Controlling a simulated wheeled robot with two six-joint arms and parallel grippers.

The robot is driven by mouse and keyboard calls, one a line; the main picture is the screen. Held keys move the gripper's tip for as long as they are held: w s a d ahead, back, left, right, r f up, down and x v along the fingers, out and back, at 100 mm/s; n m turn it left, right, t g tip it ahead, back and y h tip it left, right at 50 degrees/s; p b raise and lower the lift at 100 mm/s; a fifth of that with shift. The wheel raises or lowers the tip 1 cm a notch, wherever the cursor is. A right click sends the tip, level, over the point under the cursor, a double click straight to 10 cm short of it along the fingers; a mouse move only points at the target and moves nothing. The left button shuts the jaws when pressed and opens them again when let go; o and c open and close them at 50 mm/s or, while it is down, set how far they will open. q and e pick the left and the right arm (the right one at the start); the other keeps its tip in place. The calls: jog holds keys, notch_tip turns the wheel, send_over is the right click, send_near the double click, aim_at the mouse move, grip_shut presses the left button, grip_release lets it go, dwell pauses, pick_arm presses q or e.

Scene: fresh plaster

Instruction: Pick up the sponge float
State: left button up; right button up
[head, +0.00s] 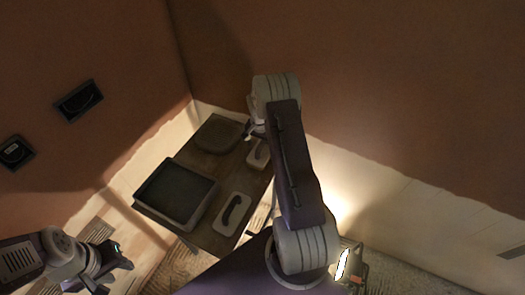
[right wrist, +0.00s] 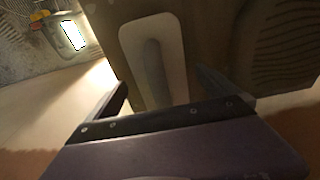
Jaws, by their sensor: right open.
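Two pale floats with raised handles lie on a dark board-like table (head: 190,150). The far float (head: 257,153) lies close to my right gripper (head: 251,133); the near float (head: 233,214) has a dark handle. I cannot tell for sure which is the sponge float. In the right wrist view a pale float with a grey handle (right wrist: 152,50) lies ahead, between the open fingers of my right gripper (right wrist: 165,92), which hold nothing. My left gripper (head: 124,262) is at the lower left, away from the table; its jaws are unclear.
A dark rectangular tub (head: 177,192) and a dark rounded piece (head: 219,133) also stand on the table. A lit work lamp (head: 350,265) stands on the floor at the lower right. Walls close in behind the table. Dark wall boxes (head: 79,101) are on the left wall.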

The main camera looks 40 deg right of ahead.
jog(key=shift+w+d+f, duration=0.15)
jog(key=shift+d+f, duration=0.05)
jog(key=shift+f, duration=0.6)
jog(key=shift+a+r, duration=0.1)
jog(key=shift+r, duration=0.05)
jog(key=c, duration=1.6)
jog(key=r, duration=0.4)
jog(key=shift+s+r, duration=0.15)
jog(key=shift+s, duration=0.1)
jog(key=s+d+r+b, duration=0.1)
jog(key=s+d+r, duration=0.2)
jog(key=s+r, duration=0.3)
jog(key=s, duration=0.4)
jog(key=shift+s+d+r, duration=0.25)
jog(key=shift+s+r, duration=0.1)
